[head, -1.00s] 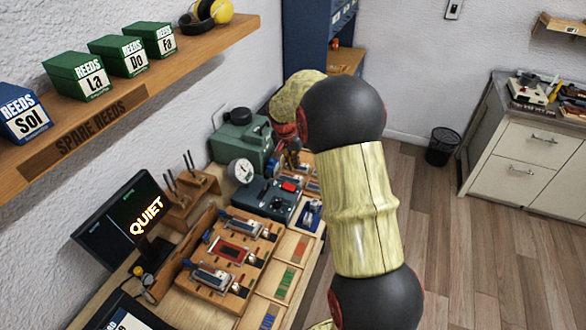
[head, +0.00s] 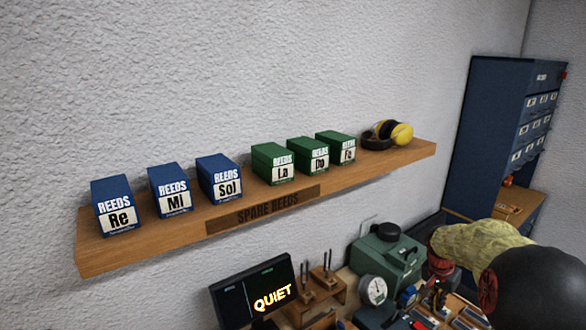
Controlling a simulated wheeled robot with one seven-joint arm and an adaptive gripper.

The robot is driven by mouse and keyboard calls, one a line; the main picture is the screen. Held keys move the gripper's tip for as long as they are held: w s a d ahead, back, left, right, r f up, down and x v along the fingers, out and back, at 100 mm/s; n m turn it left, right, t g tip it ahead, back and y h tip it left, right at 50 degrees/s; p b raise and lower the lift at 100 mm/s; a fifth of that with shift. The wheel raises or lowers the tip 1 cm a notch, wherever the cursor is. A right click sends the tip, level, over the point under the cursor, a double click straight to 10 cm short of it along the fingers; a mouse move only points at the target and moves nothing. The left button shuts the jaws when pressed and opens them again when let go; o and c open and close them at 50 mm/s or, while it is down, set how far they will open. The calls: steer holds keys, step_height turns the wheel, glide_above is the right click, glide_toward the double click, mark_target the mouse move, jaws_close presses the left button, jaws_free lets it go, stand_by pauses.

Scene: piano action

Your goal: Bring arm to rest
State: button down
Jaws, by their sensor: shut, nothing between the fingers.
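My arm reaches in at the lower right of the head view, with a dark round joint and a yellowish link. It bends down over the workbench (head: 345,322) beside the green machine. The fingers of my gripper cannot be made out; the arm and the picture's lower edge hide that end. I see nothing held.
A wall shelf (head: 160,243) carries blue reed boxes (head: 170,190), green reed boxes (head: 307,156) and yellow-and-black ear muffs (head: 388,134). Below are a screen reading QUIET (head: 253,290), a green machine (head: 388,255) and a round gauge (head: 374,289). A blue cabinet (head: 490,140) stands behind.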

steer(key=s+a+r+n+t+y+b, duration=0.1)
steer(key=s+a+r+n, duration=0.2)
steer(key=s+a, duration=0.6)
steer(key=s+a+r+n+t+y+b, duration=0.1)
steer(key=s+a+r+n, duration=0.3)
steer(key=s+a, duration=0.6)
steer(key=s+a+r+n+t+y+b, duration=0.1)
steer(key=s+a+r+n, duration=0.3)
steer(key=s+a, duration=0.6)
steer(key=shift+s+r+t+b, duration=0.5)
steer(key=shift+r+t+b, duration=0.1)
steer(key=shift+b, duration=0.05)
